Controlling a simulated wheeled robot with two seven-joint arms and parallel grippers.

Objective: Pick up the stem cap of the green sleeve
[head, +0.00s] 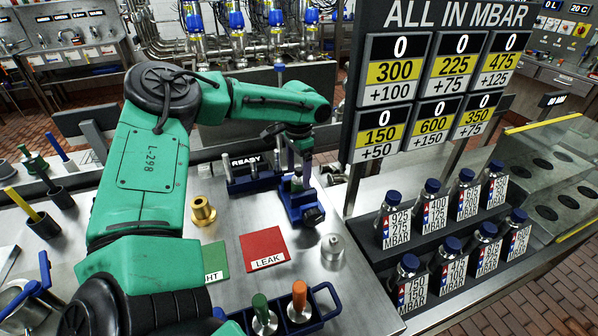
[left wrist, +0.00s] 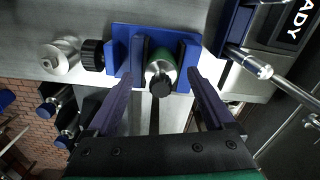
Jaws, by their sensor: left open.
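A blue clamp (head: 304,211) stands on the steel table with a metal part with a green sleeve (left wrist: 167,56) held between its jaws. A black stem cap (left wrist: 161,86) shows on the end of this part in the left wrist view. My left gripper (head: 295,158) hangs over the clamp, pointing down. In the left wrist view my left gripper (left wrist: 161,78) is open, with one finger on each side of the sleeve and cap, apart from both. My right gripper is not in view.
A steel knob-like part (head: 332,248) stands right of the clamp, and a brass fitting (head: 203,210) to the left. A red LEAK mat (head: 265,248) lies in front. A blue rack (head: 322,316) holds green- and orange-topped parts. A READY rack (head: 249,179) stands behind-left. The sign board (head: 347,170) rises at right.

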